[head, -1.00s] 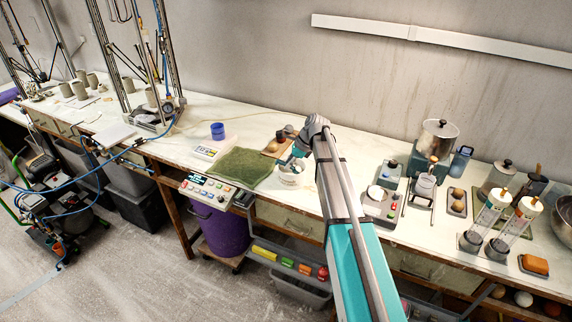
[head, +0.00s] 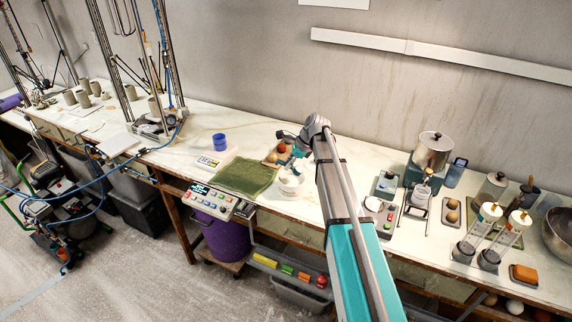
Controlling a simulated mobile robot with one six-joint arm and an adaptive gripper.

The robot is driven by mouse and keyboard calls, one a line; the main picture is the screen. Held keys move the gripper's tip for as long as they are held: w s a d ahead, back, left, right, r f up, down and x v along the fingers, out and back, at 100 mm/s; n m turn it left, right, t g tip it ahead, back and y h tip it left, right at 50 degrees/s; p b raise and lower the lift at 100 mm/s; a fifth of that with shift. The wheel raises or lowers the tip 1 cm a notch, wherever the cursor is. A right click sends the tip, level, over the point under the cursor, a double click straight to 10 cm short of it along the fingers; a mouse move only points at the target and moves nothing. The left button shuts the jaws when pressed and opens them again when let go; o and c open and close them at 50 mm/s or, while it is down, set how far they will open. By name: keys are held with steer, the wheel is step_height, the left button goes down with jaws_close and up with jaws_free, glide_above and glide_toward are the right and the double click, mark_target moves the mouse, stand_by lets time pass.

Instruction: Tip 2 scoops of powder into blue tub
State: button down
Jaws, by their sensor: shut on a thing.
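A white bowl (head: 290,183) stands near the bench's front edge, just below my gripper (head: 297,157). My gripper is small in this view and partly hidden by my arm. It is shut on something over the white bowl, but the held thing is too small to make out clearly. I cannot tell whether powder is in the bowl, in the held thing or in the blue tub.
A green mat (head: 245,175) lies between the blue tub and the bowl. A small tray with round things (head: 276,155) is behind the bowl. A button panel (head: 217,201) sits at the front edge. Jars and devices crowd the bench right of my arm.

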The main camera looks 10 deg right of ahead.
steer(key=shift+r+p, duration=0.45)
steer(key=shift+r, duration=0.25)
steer(key=shift+s, duration=0.15)
